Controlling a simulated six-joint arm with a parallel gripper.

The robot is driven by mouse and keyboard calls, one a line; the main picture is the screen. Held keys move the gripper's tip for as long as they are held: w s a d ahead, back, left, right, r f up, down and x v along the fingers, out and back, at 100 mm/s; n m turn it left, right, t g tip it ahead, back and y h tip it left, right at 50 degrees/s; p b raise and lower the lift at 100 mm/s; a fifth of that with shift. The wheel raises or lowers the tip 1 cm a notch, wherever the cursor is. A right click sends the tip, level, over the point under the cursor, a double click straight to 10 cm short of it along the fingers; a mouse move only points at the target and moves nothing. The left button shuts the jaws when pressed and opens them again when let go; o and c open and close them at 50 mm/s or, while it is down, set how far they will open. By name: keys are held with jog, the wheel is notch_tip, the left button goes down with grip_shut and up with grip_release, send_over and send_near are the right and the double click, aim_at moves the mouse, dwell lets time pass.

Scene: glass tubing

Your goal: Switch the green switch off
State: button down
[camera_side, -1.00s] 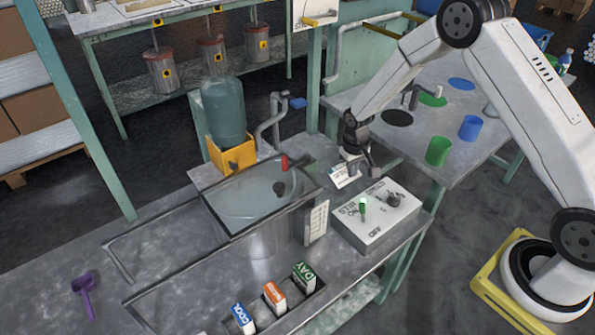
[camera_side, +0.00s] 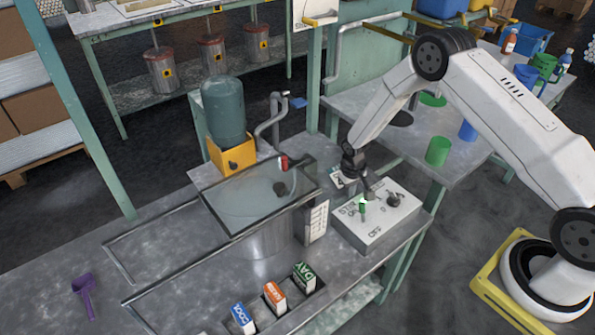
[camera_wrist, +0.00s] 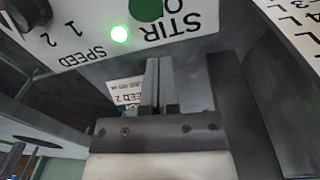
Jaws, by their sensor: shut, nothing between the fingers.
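The green switch (camera_side: 362,209) stands up from the top of a white control box (camera_side: 377,238). In the wrist view the green switch (camera_wrist: 146,8) is at the top edge and partly cut off, beside the word STIR. A green light (camera_wrist: 119,34) glows next to it. My gripper (camera_side: 368,190) is just behind the switch, near the back edge of the box; I cannot tell whether it touches the switch. In the wrist view my gripper (camera_wrist: 160,70) is shut and empty, its fingers pointing toward the STIR label.
A dark SPEED knob (camera_side: 393,199) is right of the switch. A labelled white panel (camera_side: 316,221) and a glass tank (camera_side: 262,195) stand left of the box. Several labelled blocks (camera_side: 274,297) sit in front. A green cup (camera_side: 438,151) is on the right table.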

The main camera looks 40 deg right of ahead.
aim_at(363, 212)
jog(key=shift+f, duration=0.8)
jog(key=shift+s+r, duration=0.25)
jog(key=shift+s, duration=0.05)
jog(key=shift+s+a+r, duration=0.15)
jog(key=shift+s, duration=0.35)
jog(key=shift+s+a+r, duration=0.1)
jog(key=shift+s+r, duration=0.1)
jog(key=shift+s, duration=0.35)
jog(key=shift+s+a+r, duration=0.15)
jog(key=shift+s, duration=0.35)
jog(key=shift+s+r, duration=0.15)
jog(key=shift+s, duration=0.05)
jog(key=shift+s+r, duration=0.2)
jog(key=shift+s, duration=0.45)
jog(key=shift+s+r, duration=0.2)
jog(key=shift+s, duration=0.4)
jog(key=shift+r, duration=0.2)
jog(key=shift+r, duration=0.55)
